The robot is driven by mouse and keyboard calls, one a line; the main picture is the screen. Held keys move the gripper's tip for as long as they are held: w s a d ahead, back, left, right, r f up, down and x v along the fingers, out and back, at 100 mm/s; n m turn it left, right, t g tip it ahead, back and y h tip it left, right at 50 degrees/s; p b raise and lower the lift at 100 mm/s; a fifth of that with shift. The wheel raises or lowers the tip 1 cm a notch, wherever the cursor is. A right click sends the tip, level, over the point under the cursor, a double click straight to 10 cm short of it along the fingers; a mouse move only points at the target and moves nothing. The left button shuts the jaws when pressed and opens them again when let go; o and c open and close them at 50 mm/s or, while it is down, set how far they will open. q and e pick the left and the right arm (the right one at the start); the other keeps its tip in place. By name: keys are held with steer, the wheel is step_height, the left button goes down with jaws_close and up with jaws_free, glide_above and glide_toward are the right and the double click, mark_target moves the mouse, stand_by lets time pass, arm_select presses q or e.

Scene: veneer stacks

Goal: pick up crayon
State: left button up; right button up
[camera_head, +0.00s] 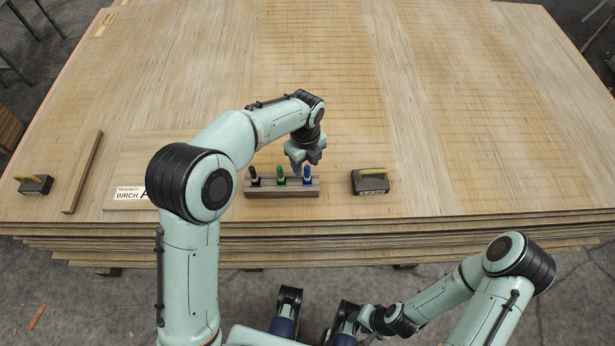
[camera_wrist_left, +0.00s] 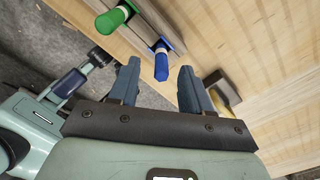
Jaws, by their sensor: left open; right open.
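A wooden holder (camera_head: 282,192) near the stack's front edge carries a black crayon (camera_head: 254,177), a green crayon (camera_head: 280,176) and a blue crayon (camera_head: 307,175), all upright. My left gripper (camera_head: 304,163) is open at the blue crayon, at the holder's right end. In the left wrist view the blue crayon (camera_wrist_left: 161,64) lies in the gap between the two fingers (camera_wrist_left: 158,75), and neither finger visibly touches it. The green crayon (camera_wrist_left: 112,18) is to its upper left. My right gripper (camera_head: 368,318) is low in front of the stack, small and away from the crayons.
A dark block with a yellow handle (camera_head: 370,181) stands right of the holder, and a similar block (camera_head: 36,184) is at far left. A wooden strip (camera_head: 83,172) and a panel labelled BIRCH (camera_head: 133,160) lie left. The veneer stack (camera_head: 470,120) is clear behind and right.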

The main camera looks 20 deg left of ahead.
mark_target(307, 174)
arm_select(q)
steer(key=f, duration=0.4)
steer(key=f+b, duration=0.1)
steer(key=f, duration=0.1)
steer(key=shift+s+d, duration=0.1)
steer(key=shift+d, duration=0.15)
steer(key=shift+r, duration=0.1)
jaws_close()
